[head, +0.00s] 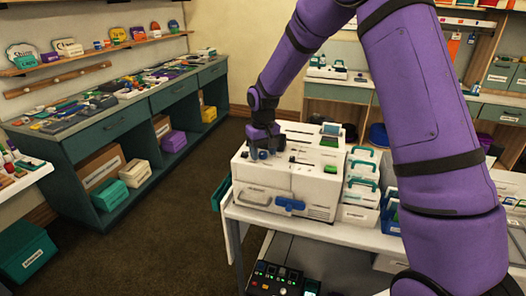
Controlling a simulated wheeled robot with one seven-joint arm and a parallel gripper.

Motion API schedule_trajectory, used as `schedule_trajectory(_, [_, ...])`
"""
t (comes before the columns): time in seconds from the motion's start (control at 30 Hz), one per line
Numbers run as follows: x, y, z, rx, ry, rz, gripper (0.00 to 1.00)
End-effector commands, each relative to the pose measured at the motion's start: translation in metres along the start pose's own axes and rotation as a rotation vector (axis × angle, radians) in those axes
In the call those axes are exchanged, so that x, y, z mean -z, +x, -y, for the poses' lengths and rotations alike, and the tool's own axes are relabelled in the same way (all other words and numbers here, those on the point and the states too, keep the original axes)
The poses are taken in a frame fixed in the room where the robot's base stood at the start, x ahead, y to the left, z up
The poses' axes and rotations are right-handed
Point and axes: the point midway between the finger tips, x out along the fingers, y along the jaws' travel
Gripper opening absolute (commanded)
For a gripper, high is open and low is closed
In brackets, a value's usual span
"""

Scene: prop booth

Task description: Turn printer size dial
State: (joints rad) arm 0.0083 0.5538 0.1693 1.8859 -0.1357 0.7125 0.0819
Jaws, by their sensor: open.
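The white printer (320,188) stands on the white table. A blue handle-like part (290,204) is on its lower front, and a green part (331,169) is at its upper right. My purple arm reaches down from above, and my gripper (265,151) is at the printer's upper left. The gripper is open, its fingers pointing down beside a small dark blue round knob (262,155). I cannot tell whether they touch it or surround it, or whether this knob is the size dial. The gripper partly covers this part of the printer.
White boxes with teal handles (361,180) stand close to the printer's right. A dark device with lit buttons (275,277) is below the table (258,216). A teal counter (112,124) covered with small items is at left. Dark floor (185,220) lies clear between.

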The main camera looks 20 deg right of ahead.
Motion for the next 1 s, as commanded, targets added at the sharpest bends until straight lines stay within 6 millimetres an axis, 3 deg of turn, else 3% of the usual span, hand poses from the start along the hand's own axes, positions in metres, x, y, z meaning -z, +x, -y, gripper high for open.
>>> schedule_trajectory(0.07, [0.0,-0.0001,0.0,0.0,0.0,0.0,0.55])
schedule_trajectory(0.27, [-0.0001,-0.0002,0.0,0.0,0.0,0.0,0.09])
schedule_trajectory(0.67, [0.0,-0.0005,0.0008,0.0,0.061,0.0,0.08])
schedule_trajectory(1.0, [-0.0001,-0.0005,0.0008,-0.001,0.308,0.0,0.08])
